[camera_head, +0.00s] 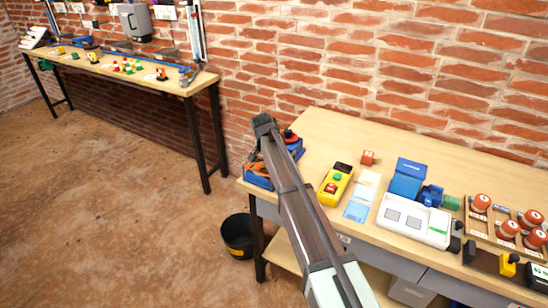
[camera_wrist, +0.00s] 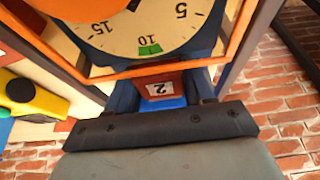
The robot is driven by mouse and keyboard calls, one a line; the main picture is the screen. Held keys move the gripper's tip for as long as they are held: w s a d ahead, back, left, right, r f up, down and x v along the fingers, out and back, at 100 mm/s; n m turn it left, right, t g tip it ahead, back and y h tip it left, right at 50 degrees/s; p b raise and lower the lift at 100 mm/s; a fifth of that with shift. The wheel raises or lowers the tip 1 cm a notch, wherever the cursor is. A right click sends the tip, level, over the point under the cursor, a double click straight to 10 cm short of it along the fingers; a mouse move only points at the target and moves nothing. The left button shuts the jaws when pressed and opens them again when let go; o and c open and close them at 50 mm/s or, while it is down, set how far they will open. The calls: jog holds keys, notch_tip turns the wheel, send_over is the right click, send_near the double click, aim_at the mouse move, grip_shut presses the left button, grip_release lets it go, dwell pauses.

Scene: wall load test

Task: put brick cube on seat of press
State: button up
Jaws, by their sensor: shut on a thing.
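In the wrist view my gripper (camera_wrist: 162,92) is shut on a small brick-red cube (camera_wrist: 160,87) with a white label that shows a 2 upside down. The press is blue and orange, with a round dial (camera_wrist: 140,35) marked 5, 10 and 15 and a green mark near 10. The cube is close by the dial, inside the press frame, with a blue surface right beside it. I cannot tell whether they touch. In the head view the press (camera_head: 258,178) is at the table's left end, partly hidden by my arm. The held cube is hidden there.
On the table (camera_head: 320,130) are a yellow control box (camera_head: 335,185), another small orange-red block (camera_head: 368,158), a blue box (camera_head: 407,178), a white device (camera_head: 412,220) and a wooden rack of red-topped pieces (camera_head: 505,225). A black bucket (camera_head: 238,236) stands on the floor. A brick wall rises behind.

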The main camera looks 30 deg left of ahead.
jog(key=shift+f, duration=0.15)
jog(key=o, duration=1.3)
jog(key=shift+c, duration=0.2)
jog(key=v, duration=1.2)
jog(key=shift+r, duration=0.25)
